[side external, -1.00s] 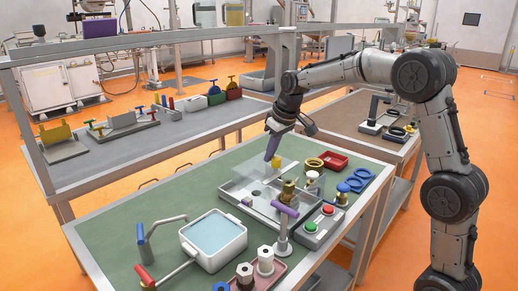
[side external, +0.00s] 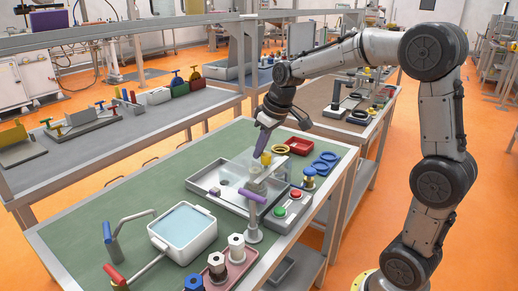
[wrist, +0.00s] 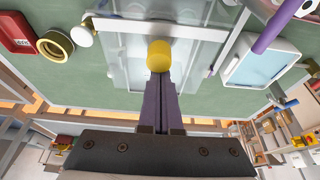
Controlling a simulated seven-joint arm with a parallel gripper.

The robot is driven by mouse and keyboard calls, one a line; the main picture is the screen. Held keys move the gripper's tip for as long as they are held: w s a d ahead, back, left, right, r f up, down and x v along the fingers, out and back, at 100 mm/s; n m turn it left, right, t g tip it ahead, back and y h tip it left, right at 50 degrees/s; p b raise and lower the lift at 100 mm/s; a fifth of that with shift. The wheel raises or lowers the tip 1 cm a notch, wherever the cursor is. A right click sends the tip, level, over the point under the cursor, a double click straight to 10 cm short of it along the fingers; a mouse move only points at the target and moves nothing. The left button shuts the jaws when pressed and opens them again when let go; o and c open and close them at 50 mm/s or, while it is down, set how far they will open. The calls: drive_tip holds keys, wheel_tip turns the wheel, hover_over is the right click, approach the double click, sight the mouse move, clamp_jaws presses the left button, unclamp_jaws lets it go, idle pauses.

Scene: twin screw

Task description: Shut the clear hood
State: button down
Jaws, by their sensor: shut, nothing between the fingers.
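The clear hood (side external: 238,172) is over the grey tray (side external: 206,186) on the green bench. A pale fitting inside shows dimly through its panel. Whether its lower edge touches the tray cannot be told. In the wrist view, the hood's clear panel (wrist: 130,60) and pale front bar fill the upper middle. The hood's yellow knob (side external: 266,158) is at the tips of my gripper (side external: 261,150). My gripper's purple fingers (wrist: 160,86) are shut together, with the knob (wrist: 159,55) just beyond the tips, not between them. They appear to touch it.
A purple-topped post (side external: 253,215) stands in front of the tray. A white basin (side external: 183,232) and a handled post (side external: 111,240) stand to the left.

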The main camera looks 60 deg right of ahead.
sight(248, 162)
drive_tip(key=w, duration=0.4)
drive_tip(key=shift+r, duration=0.35)
drive_tip(key=s+a+r+t, duration=0.1)
drive_tip(key=s+a+r, duration=0.15)
drive_tip(key=r, duration=0.35)
drive_tip(key=s+a+r, duration=0.1)
drive_tip(key=s+r, duration=0.3)
drive_tip(key=r, duration=0.3)
drive_tip(key=s+a+f+n, duration=0.1)
drive_tip(key=s+a, duration=0.4)
drive_tip(key=s, duration=0.5)
drive_tip(key=s+a+f+m, duration=0.1)
drive_tip(key=s+f, duration=1)
drive_tip(key=shift+s+f+t, duration=0.3)
drive_tip(key=shift+s+f, duration=0.1)
